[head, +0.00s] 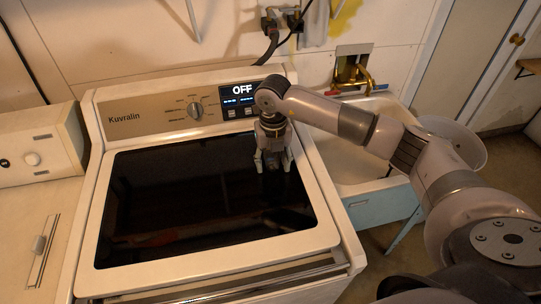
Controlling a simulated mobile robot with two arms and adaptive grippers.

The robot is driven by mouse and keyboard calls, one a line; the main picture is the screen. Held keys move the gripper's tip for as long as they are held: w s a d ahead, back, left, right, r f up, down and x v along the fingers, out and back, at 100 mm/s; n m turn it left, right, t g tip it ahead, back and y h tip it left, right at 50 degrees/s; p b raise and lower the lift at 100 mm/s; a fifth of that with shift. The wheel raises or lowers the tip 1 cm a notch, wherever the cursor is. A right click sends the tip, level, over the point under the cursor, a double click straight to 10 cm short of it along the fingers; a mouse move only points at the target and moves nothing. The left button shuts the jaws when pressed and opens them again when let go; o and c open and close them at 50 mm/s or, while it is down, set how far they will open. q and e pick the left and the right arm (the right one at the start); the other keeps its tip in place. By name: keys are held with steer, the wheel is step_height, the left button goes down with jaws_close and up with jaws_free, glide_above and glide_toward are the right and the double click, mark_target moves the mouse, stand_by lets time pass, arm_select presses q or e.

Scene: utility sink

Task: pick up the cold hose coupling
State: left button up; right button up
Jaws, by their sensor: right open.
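I cannot make out a cold hose coupling for certain in the head view. It may be too small to tell or hidden behind my right arm and gripper. My right gripper (273,163) points down over the dark glass lid of the washer (180,205), near its back right corner. Its fingers are apart, and I see nothing held between them. Dark shapes on the glass below it look like reflections. My left gripper is out of view.
A utility sink (350,165) with a brass faucet (355,76) stands right of the washer, partly behind my arm. Dark hoses (272,40) hang on the wall behind the washer panel (155,112). Another white appliance (35,150) stands at left.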

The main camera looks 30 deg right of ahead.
jaws_close()
stand_by(0.6)
